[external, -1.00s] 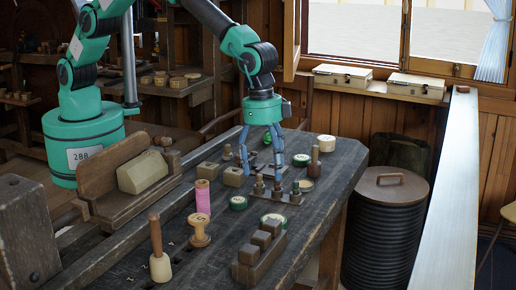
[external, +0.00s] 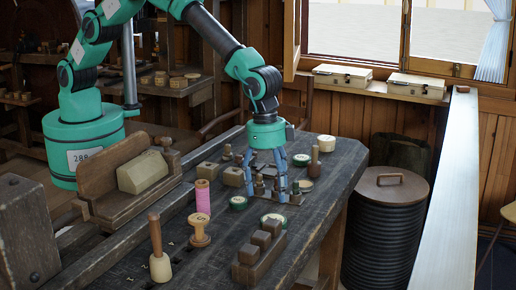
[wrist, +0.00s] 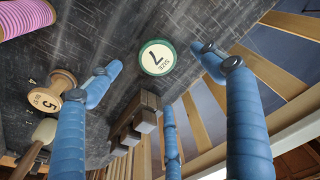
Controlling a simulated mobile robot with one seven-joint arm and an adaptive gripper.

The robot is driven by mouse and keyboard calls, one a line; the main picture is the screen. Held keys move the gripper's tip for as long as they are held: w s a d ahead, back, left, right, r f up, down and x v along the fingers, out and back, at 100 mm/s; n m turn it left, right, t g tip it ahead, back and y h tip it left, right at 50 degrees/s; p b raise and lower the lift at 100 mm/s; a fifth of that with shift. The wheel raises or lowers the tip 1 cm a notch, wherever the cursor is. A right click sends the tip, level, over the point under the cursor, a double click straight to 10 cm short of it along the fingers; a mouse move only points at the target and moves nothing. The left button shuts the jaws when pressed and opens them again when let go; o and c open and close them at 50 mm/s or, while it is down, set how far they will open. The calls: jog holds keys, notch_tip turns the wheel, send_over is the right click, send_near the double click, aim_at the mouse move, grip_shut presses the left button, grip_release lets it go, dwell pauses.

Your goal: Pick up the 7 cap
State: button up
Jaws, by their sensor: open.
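The 7 cap (wrist: 158,57) is a round cream disc with a green rim, marked "SIZE 7". It lies flat on the dark bench in the wrist view, between my spread fingers. In the external view the cap (external: 273,219) sits just behind the stepped wooden block, below my fingertips. My gripper (external: 266,198) has blue fingers and is open and empty above the bench. In the wrist view my gripper (wrist: 160,66) has its fingertips around the cap, apart from it.
The stepped wooden block (external: 259,248) stands close to the cap. A spool marked 5 (external: 200,231), a pink spool (external: 203,198) and a mallet (external: 159,262) stand to the left. Another green-rimmed cap (external: 238,203) lies nearby. A peg rack stands behind my fingers.

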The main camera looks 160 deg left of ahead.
aim_at(273, 215)
jog(key=shift+w+a+f, duration=0.1)
jog(key=shift+w+f, duration=0.1)
jog(key=shift+f, duration=1.35)
jog(key=shift+w+f+b, duration=0.15)
jog(key=shift+f+b, duration=0.25)
jog(key=shift+f, duration=0.9)
jog(key=shift+w+f+b, duration=0.15)
jog(key=shift+f+b, duration=0.2)
jog(key=shift+f, duration=0.95)
jog(key=c, duration=1.1)
